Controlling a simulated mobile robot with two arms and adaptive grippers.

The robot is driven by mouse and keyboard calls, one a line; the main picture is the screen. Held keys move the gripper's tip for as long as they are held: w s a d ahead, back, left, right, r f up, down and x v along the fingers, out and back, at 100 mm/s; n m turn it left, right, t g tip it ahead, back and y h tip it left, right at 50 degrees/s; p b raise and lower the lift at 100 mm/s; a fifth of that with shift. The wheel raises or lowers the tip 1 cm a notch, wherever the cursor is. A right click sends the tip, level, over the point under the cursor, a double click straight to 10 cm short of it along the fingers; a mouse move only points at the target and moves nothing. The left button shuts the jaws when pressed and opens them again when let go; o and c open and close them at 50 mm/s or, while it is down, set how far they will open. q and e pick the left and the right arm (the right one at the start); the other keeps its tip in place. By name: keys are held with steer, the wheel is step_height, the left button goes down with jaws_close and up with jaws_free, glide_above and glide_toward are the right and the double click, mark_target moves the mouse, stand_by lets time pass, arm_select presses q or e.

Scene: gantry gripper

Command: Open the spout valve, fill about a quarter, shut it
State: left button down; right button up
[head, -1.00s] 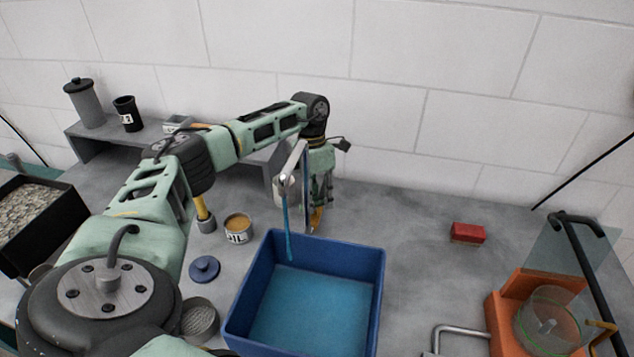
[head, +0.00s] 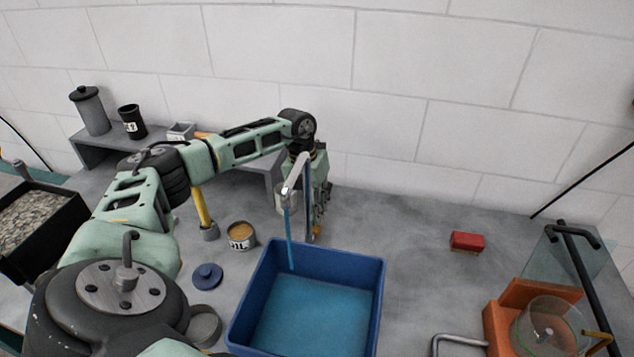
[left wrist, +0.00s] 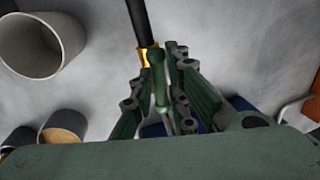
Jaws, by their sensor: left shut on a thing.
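The spout (head: 290,187) stands behind the blue basin (head: 378,285), and a thin blue stream (head: 289,240) runs from it into the basin. Blue liquid (head: 310,318) covers the basin's floor; its exact depth is hard to judge. My left gripper (head: 318,212) is just right of and behind the spout, pointing down, partly hidden by the spout's grey post. Its fingers are close together on a narrow part, seemingly the spout valve's handle. In the left wrist view the fingers (left wrist: 160,108) close around a slim piece near a dark rod with a brass band (left wrist: 148,58). My right gripper is not in view.
An open tin (head: 240,236) and a blue lid (head: 207,275) lie left of the basin. A red block (head: 467,241) lies right, with clear counter around it. A glass bowl (head: 548,325) stands on an orange stand at the lower right. A grey shelf (head: 95,150) stands back left.

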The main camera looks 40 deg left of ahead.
arm_select(q)
steer(key=shift+w+a+r+n, duration=0.1)
steer(key=shift+a+r+n, duration=0.15)
steer(key=shift+n, duration=0.25)
steer(key=c, duration=2)
jaws_free()
steer(key=shift+f, duration=0.1)
steer(key=shift+o, duration=1)
steer(key=shift+s+f, duration=0.1)
steer(key=shift+s, duration=0.1)
steer(key=shift+r, duration=0.4)
step_height(320, 180, up, 11)
steer(key=s+a, duration=0.1)
steer(key=a, duration=0.1)
